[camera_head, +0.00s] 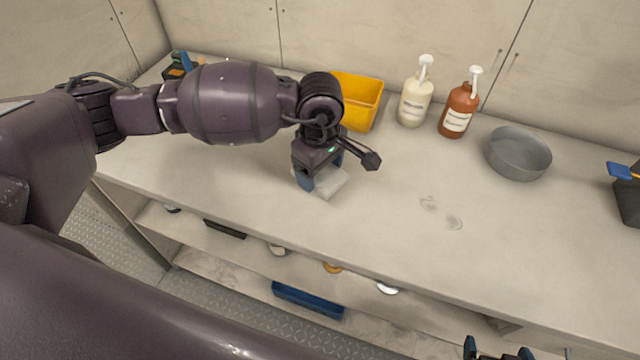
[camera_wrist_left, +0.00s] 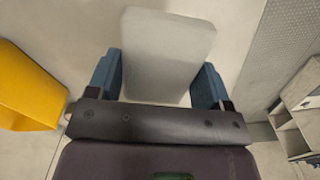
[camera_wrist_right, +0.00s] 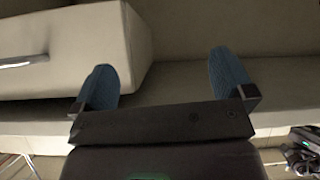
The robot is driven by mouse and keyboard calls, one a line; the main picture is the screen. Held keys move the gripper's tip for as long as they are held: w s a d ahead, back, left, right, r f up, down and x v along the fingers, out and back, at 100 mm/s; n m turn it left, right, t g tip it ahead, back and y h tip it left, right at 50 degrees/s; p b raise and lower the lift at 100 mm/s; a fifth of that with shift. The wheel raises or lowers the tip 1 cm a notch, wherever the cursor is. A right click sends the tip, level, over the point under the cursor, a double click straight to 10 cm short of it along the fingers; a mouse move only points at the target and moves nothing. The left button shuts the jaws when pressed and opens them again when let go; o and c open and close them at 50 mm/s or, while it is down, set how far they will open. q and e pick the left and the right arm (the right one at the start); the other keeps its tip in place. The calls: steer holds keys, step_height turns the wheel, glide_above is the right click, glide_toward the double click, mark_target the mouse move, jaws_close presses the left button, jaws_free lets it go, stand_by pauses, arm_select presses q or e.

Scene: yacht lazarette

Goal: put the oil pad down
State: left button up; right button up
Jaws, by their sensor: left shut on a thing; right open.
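The oil pad (camera_head: 331,183) is a pale grey-white flat block at my left gripper, low over the bench top in the head view. In the left wrist view the pad (camera_wrist_left: 165,55) lies between the two blue fingers. My left gripper (camera_head: 318,184) points down and is shut on the pad. I cannot tell whether the pad touches the bench. My right gripper (camera_wrist_right: 165,82) is open and empty; its tips (camera_head: 497,350) show at the bottom edge of the head view, in front of the bench.
The bench (camera_head: 400,240) is clear around the pad, apart from faint ring stains. Behind stand a yellow bin (camera_head: 362,98), a cream pump bottle (camera_head: 415,100), a brown pump bottle (camera_head: 459,108) and a grey bowl (camera_head: 518,155). A shelf below holds a blue tray (camera_head: 307,300).

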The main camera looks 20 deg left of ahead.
mark_target(320, 186)
arm_select(q)
steer(key=shift+f, duration=2.65)
steer(key=shift+f, duration=0.15)
steer(key=o, duration=0.9)
steer(key=shift+r, duration=6.2)
